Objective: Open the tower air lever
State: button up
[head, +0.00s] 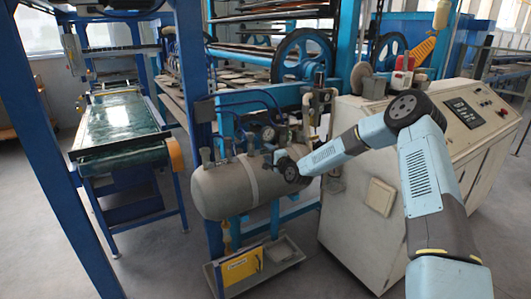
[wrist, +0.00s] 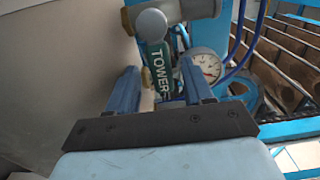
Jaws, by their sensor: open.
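The tower air lever (wrist: 158,68) is a dark teal handle marked "TOWER" in the wrist view. It hangs down from a grey metal valve and pipe (wrist: 190,10) at the top. My gripper (wrist: 160,82) is open, with one blue finger to the left of the lever and one to the right. The lever's lower end lies between the fingers or just beyond them; its lowest part is hidden behind my gripper. I cannot tell whether either finger touches it. In the head view, the lever is hidden by my arm near the air tank (head: 225,190).
A round white pressure gauge (wrist: 205,66) sits close to the right finger. Blue hoses (wrist: 245,50) run past it. A cream control cabinet (head: 350,215) stands to the right of the tank, and a blue post (head: 190,80) stands left of it.

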jog(key=shift+x, duration=1)
jog(key=shift+c, duration=0.4)
grip_shut()
